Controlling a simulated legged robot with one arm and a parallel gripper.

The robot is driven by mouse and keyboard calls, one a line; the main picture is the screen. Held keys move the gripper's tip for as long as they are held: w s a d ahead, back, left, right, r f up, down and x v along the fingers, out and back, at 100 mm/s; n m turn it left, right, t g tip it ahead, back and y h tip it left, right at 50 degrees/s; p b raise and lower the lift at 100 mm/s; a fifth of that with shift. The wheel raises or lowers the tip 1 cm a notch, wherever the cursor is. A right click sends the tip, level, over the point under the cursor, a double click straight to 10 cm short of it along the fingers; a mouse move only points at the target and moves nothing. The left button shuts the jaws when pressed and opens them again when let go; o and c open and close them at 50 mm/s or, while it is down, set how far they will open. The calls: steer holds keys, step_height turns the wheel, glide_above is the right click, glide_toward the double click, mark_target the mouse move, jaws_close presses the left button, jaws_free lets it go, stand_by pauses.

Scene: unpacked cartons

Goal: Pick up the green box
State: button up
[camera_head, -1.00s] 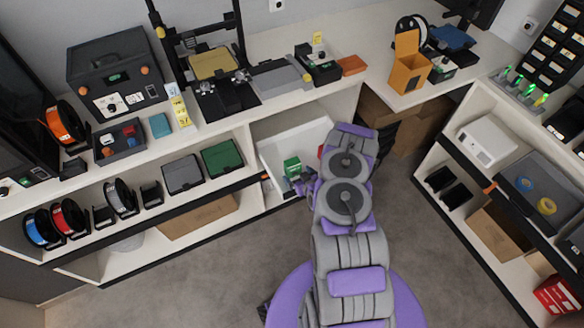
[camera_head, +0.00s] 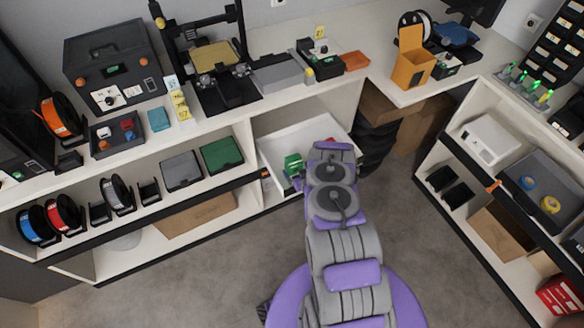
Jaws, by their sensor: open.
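A small green box (camera_head: 293,162) stands in the open white bin (camera_head: 272,153) in the middle of the lower shelf, left of my arm. My gripper (camera_head: 297,182) is at the near side of the green box, low in the bin. Only a small part of it shows, as my arm covers much of it. It is open, and I cannot tell whether its fingers touch the box. A flat case with a green lid (camera_head: 222,154) lies on the shelf to the left.
A grey case (camera_head: 182,171) and several filament spools (camera_head: 66,217) stand further left on the shelf. The countertop (camera_head: 225,117) with a printer is above the bin. The floor (camera_head: 225,265) is clear.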

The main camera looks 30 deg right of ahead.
mark_target(296, 165)
steer(key=shift+w+d+f, duration=0.45)
steer(key=shift+w+d, duration=0.3)
steer(key=shift+w, duration=0.05)
steer(key=x, duration=0.1)
steer(key=b+x, duration=0.1)
steer(key=x, duration=0.1)
steer(key=a+b+x, duration=0.1)
steer(key=shift+w, duration=0.35)
steer(key=shift+w+d, duration=0.1)
steer(key=shift+w, duration=0.05)
steer(key=shift+d, duration=0.5)
steer(key=shift+c, duration=1.2)
steer(key=shift+a, duration=0.4)
steer(key=c, duration=0.6)
steer(key=shift+c, duration=0.8)
steer(key=shift+d, duration=0.15)
